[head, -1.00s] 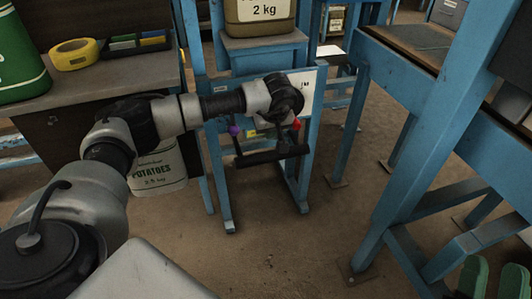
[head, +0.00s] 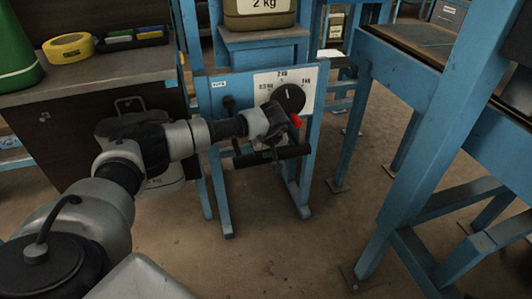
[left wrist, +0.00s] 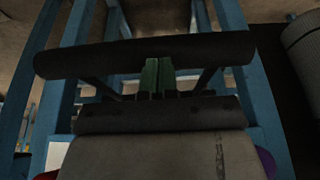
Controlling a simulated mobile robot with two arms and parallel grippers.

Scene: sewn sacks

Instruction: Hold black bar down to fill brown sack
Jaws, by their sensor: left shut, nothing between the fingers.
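The black bar (head: 292,152) crosses the front of a blue stand, below its white dial plate. It also spans the left wrist view (left wrist: 200,48). My left gripper (head: 268,150) is at the bar in the head view. In the left wrist view its green fingertips (left wrist: 157,66) are together, empty, and overlap the middle of the bar. I cannot tell whether they touch it. The brown sack (head: 259,22), with a white "2 kg" label, stands upright on the blue stand above; its top is cut off. My right gripper is out of view.
The dial plate (head: 262,82) carries a black knob (head: 288,97), just above my left gripper. A bench (head: 110,70) with yellow tape (head: 69,47) and a green sack (head: 18,50) is at left. Blue frames (head: 420,160) stand at right. Open floor (head: 250,265) lies in front.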

